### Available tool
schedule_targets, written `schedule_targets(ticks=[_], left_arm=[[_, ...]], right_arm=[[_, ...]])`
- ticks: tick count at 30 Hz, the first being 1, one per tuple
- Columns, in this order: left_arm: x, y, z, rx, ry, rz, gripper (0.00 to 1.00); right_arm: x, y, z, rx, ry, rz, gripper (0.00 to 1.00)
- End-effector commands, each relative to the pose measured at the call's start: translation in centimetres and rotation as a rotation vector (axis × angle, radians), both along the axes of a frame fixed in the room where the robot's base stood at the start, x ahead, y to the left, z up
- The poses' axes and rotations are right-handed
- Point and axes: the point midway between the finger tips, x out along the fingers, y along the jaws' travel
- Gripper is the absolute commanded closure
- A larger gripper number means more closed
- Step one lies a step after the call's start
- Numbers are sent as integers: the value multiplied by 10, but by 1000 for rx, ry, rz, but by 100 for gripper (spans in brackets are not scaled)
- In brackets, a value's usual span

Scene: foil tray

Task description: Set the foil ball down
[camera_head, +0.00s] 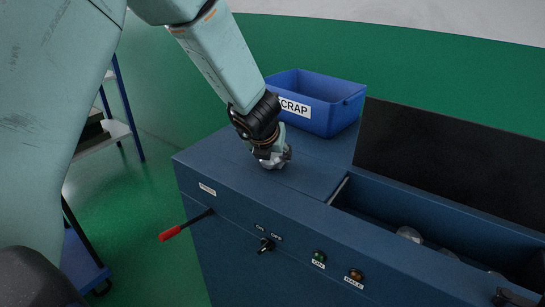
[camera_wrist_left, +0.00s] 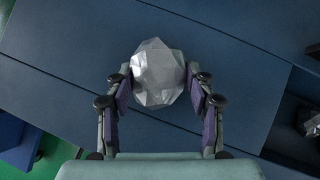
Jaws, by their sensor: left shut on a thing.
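The foil ball (camera_wrist_left: 158,75) is a faceted, silvery lump between the two fingers of my left gripper (camera_wrist_left: 160,88) in the left wrist view. The fingers are shut on it from both sides. In the head view my left gripper (camera_head: 274,156) points down over the flat blue top of the machine (camera_head: 310,176), and the foil ball (camera_head: 273,163) shows at its fingertips. The ball is at or very near the surface; I cannot tell whether it touches. My right gripper is not in view.
A blue bin labelled SCRAP (camera_head: 343,101) stands behind the gripper. To the right, an open trough (camera_head: 350,200) holds foil lumps (camera_head: 410,234), with a black panel (camera_head: 450,155) behind. A red-handled lever (camera_head: 172,232) sticks out in front. The top around the ball is clear.

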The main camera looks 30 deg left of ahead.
Motion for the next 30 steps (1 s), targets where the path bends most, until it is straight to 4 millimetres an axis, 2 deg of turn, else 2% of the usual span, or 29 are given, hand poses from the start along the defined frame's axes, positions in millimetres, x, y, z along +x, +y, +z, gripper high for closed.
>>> schedule_targets(ticks=[1, 2, 11, 24, 30], left_arm=[[0, 0, 0, 0, -1, 0, 78], [0, 0, 0, 0, -1, 0, 83], [0, 0, 8, 0, -1, 1, 83], [0, 0, 73, 0, -1, 1, 83], [0, 0, 93, 0, -1, 1, 83]], right_arm=[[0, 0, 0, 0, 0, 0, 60], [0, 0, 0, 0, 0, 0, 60], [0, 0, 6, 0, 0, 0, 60], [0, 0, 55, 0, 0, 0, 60], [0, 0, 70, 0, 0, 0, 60]])
